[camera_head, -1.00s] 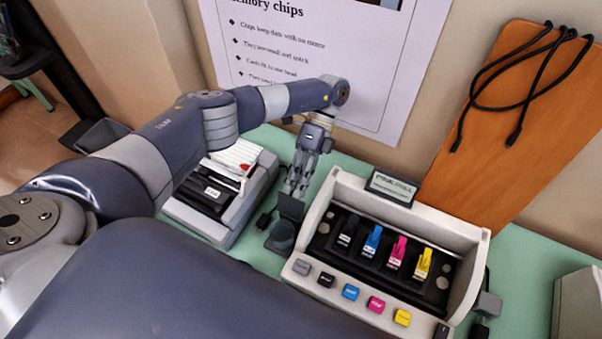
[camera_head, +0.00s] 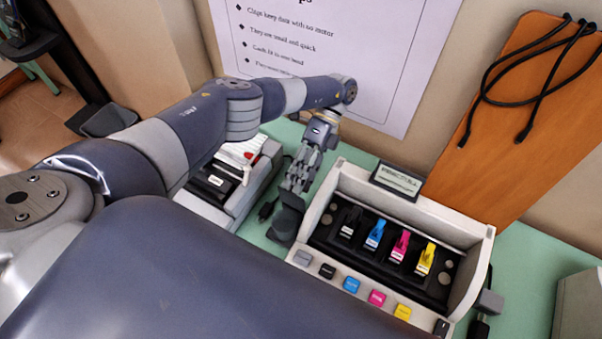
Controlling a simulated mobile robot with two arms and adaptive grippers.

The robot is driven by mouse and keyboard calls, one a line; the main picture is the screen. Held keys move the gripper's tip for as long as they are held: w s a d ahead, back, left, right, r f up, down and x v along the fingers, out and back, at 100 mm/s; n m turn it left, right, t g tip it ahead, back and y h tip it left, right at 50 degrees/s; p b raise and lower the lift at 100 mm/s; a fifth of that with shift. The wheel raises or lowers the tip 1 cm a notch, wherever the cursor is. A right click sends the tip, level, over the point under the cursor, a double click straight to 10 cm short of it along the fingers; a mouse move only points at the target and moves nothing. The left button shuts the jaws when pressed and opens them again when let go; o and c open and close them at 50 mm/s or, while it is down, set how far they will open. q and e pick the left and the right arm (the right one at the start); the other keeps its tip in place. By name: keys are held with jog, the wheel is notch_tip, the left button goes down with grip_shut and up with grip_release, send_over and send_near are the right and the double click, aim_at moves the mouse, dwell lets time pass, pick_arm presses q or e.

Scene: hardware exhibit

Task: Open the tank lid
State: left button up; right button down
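The tank unit (camera_head: 472,308) is an open white housing with a black bay, right of centre. Several tanks with upright flip tabs stand in the bay: black (camera_head: 350,222), cyan (camera_head: 376,234), magenta (camera_head: 400,246) and yellow (camera_head: 426,259). I cannot tell which part is the lid meant. My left gripper (camera_head: 295,184) points down just left of the housing, above a dark grey holder (camera_head: 285,221). It seems empty, and its fingers lie close together in this view, so their opening is unclear. It is apart from the tanks. My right gripper is not in view.
A grey printer-like device (camera_head: 222,188) with paper stands left of my gripper. Coloured keys (camera_head: 351,285) line the housing's front. A small sign (camera_head: 397,181) rises at its back. An orange board (camera_head: 530,110) with a black cord leans on the wall. Green table (camera_head: 530,260) shows at right.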

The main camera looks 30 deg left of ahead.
pick_arm(q)
jog(key=shift+o, duration=0.5)
jog(key=shift+f, duration=0.5)
jog(key=shift+r, duration=0.1)
jog(key=shift+c, duration=0.5)
notch_tip(320, 180, up, 11)
